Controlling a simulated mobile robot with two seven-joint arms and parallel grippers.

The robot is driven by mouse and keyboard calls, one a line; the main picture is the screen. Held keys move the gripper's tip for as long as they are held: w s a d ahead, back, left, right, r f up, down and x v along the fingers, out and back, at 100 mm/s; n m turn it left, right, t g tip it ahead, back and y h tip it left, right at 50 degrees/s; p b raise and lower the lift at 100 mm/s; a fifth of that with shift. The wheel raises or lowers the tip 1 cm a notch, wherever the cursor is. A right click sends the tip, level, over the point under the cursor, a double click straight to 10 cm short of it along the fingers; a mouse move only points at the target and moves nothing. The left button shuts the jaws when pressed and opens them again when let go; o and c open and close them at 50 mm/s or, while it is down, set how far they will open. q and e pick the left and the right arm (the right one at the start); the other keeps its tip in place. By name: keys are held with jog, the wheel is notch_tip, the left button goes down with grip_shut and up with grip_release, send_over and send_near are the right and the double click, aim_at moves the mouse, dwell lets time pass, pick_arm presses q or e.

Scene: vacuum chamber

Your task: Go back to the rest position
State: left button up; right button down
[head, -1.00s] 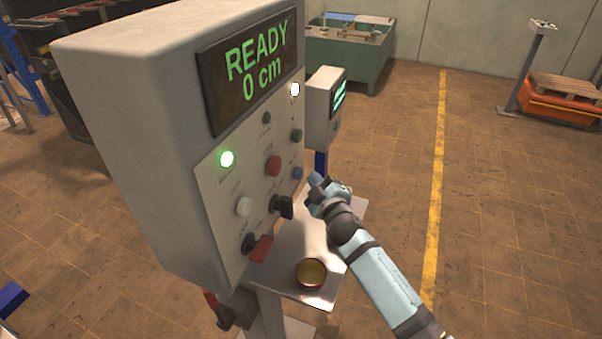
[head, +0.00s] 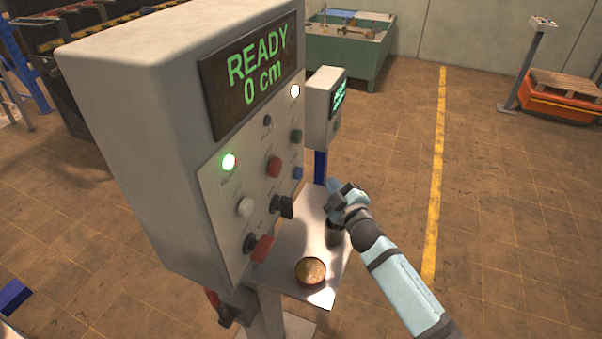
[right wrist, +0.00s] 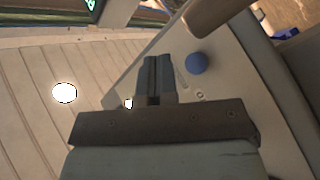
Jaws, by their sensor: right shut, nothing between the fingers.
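My right gripper (head: 336,192) is in the head view, to the right of the control box (head: 140,120) and above the small metal shelf (head: 285,258). It is apart from the panel. In the right wrist view its two fingers (right wrist: 156,78) are together with nothing between them. The panel's blue button (right wrist: 196,62) shows just right of the fingers there, and the blue button (head: 298,173) also shows on the panel in the head view. My left gripper is in neither view.
The display (head: 255,75) reads READY 0 cm and a green lamp (head: 229,162) is lit. A smaller box (head: 322,100) stands behind. Open floor (head: 490,220) lies to the right, with a yellow line.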

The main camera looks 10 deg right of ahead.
dwell(0.5)
jog(key=s+f+m+g, duration=0.2)
jog(key=s+f, duration=0.4)
jog(key=s, duration=0.5)
jog(key=s+f+m+g, duration=0.3)
jog(key=s+f, duration=0.3)
jog(key=s, duration=0.5)
jog(key=s+a+f+m+g, duration=0.1)
jog(key=s+f+m+g, duration=0.1)
jog(key=s+f, duration=0.5)
jog(key=s+m, duration=0.1)
jog(key=s, duration=0.3)
jog(key=shift+s+m+g, duration=0.15)
jog(key=shift+m+g, duration=0.15)
jog(key=shift+m, duration=0.1)
jog(key=shift+a, duration=0.1)
